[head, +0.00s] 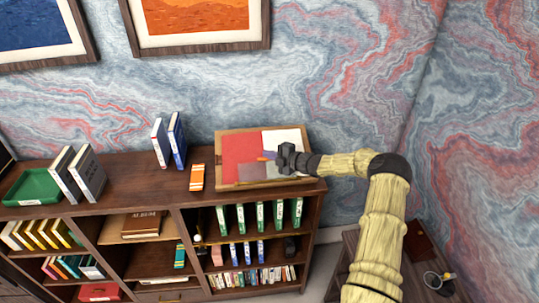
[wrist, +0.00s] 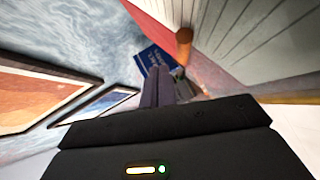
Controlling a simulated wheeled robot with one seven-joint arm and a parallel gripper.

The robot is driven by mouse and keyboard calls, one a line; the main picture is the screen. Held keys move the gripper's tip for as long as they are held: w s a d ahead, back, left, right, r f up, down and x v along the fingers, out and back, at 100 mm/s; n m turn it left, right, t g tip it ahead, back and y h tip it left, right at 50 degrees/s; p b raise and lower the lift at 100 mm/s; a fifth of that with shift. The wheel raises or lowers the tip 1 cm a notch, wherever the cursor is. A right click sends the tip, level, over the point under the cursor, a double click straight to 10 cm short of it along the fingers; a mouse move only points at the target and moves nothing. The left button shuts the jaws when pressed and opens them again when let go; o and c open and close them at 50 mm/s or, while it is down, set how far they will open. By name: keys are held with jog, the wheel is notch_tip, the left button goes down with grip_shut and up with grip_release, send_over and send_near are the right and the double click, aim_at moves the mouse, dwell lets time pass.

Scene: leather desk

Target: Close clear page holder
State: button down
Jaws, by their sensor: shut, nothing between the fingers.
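A wooden book stand (head: 222,184) on top of the bookcase bears an open book (head: 240,150) with a red left side and a pale right page. A greyish see-through panel (head: 253,173), which looks like the clear page holder, shows low on the book. I cannot tell how far it stands off the pages. My gripper (head: 267,156) reaches in from the right, in front of the book. Its fingers (wrist: 159,86) are together and empty in the wrist view. A small orange-brown peg (wrist: 184,36) shows just beyond the fingertips; whether they touch is unclear.
Left of the stand lie an orange book (head: 197,177) and upright blue books (head: 177,139). Grey books (head: 85,172) and a green tray (head: 32,187) stand farther left. The marbled wall is close behind; the bookcase top (head: 130,180) has clear room.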

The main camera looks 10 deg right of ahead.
aim_at(273, 170)
jog(key=shift+s+r+p, duration=0.25)
jog(key=shift+r+p, duration=0.05)
jog(key=shift+r, duration=0.3)
jog(key=shift+s+d+r, duration=0.5)
jog(key=shift+s+r, duration=0.3)
jog(key=shift+s, duration=0.1)
jog(key=s+d+r+b, duration=0.3)
jog(key=s+d+r, duration=0.1)
jog(key=d+r, duration=0.1)
jog(key=shift+d+r+b, duration=0.25)
jog(key=shift+d+b, duration=0.05)
jog(key=shift+b, duration=0.1)
